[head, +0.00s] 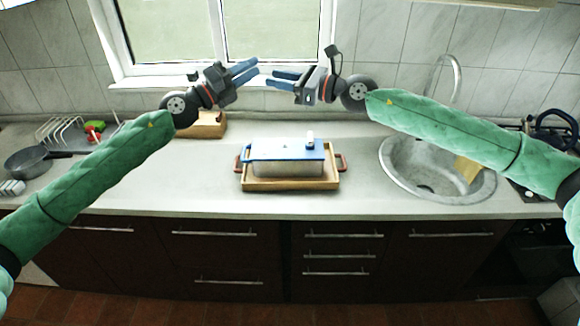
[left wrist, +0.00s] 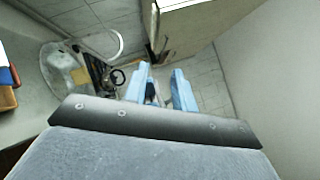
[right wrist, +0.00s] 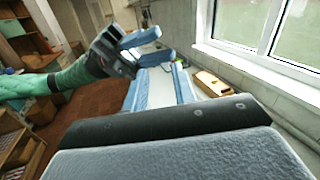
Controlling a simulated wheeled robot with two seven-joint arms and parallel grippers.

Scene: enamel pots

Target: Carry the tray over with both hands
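A wooden tray (head: 292,184) with red handles at its left and right ends sits on the counter in the head view. A pale rectangular pot (head: 280,170) with a blue lid (head: 285,150) stands on it. My left gripper (head: 257,70) is open and empty, raised behind and above the tray near the window. My right gripper (head: 271,80) is also open and empty, raised and facing the left one, with a small gap between them. In the right wrist view the left gripper (right wrist: 150,45) shows beyond the right gripper's blue fingers (right wrist: 160,95).
A sink (head: 425,175) with a tap is right of the tray. A wooden block (head: 205,126) stands behind to the left. A dish rack (head: 62,130) and dark pan (head: 28,160) are at the far left. The counter (head: 200,175) is clear beside the tray.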

